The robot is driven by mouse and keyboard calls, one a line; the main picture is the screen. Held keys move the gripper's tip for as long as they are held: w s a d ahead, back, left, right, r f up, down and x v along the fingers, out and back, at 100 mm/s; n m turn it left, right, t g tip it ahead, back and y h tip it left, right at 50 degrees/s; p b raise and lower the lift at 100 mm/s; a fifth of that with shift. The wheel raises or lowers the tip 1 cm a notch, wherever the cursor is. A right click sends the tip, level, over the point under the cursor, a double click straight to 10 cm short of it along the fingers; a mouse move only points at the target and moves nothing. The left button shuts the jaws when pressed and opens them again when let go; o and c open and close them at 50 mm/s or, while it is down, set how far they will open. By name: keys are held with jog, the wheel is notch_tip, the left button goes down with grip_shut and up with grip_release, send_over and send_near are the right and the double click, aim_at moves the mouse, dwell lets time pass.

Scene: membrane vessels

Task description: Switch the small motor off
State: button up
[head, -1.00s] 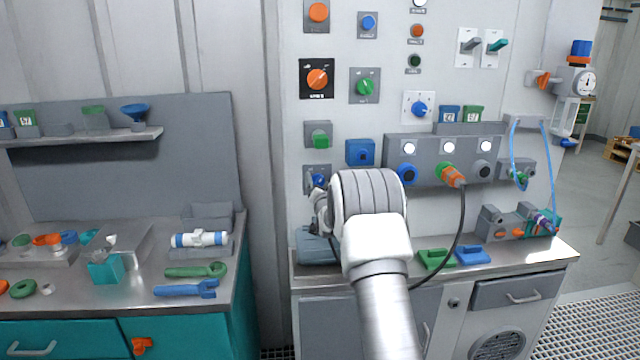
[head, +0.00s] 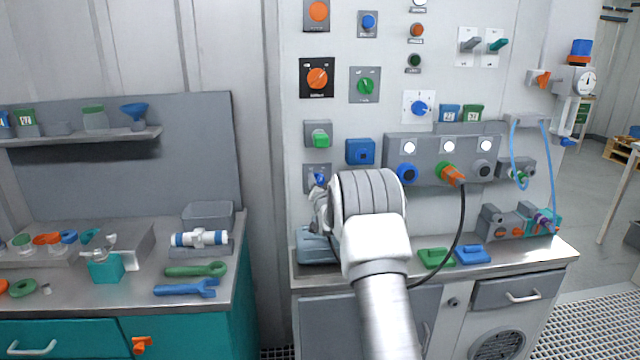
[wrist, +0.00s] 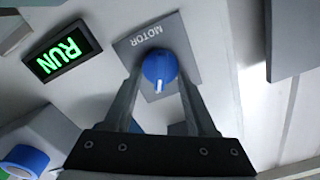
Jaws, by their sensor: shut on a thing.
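The small motor switch is a blue round knob (wrist: 158,68) on a grey plate lettered MOTOR (wrist: 158,35) in the wrist view. Its white pointer mark faces the bottom of that picture, away from the lettering. My gripper (wrist: 160,75) has one finger on each side of the knob and is shut on it. In the head view the blue knob (head: 319,180) shows at the lower left of the panel, partly covered by my gripper (head: 318,196). A lit display (wrist: 62,52) near the knob reads RUN in green.
Above the knob are a green switch (head: 319,139) and a blue box (head: 360,151). A grey socket unit (head: 430,145) with an orange plug (head: 453,175) and black cable is to the right. Green (head: 436,258) and blue (head: 472,254) pieces lie on the bench below.

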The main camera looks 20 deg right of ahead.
jog(key=shift+f+n+b, duration=0.1)
jog(key=shift+n+b, duration=0.2)
jog(key=shift+b, duration=0.2)
jog(key=n+b, duration=0.2)
jog(key=b, duration=0.1)
jog(key=shift+a+f, duration=0.15)
jog(key=n+b, duration=0.2)
jog(key=b, duration=0.1)
jog(key=shift+w+n, duration=0.1)
jog(key=shift+n, duration=0.2)
jog(key=n+b, duration=0.4)
jog(key=shift+a+n+b, duration=0.2)
jog(key=shift+n+b, duration=0.2)
jog(key=shift+r+n+b, duration=0.25)
jog(key=shift+n+b, duration=0.4)
jog(key=shift+n, duration=0.25)
jog(key=o, duration=1.3)
jog(key=shift+o, duration=0.2)
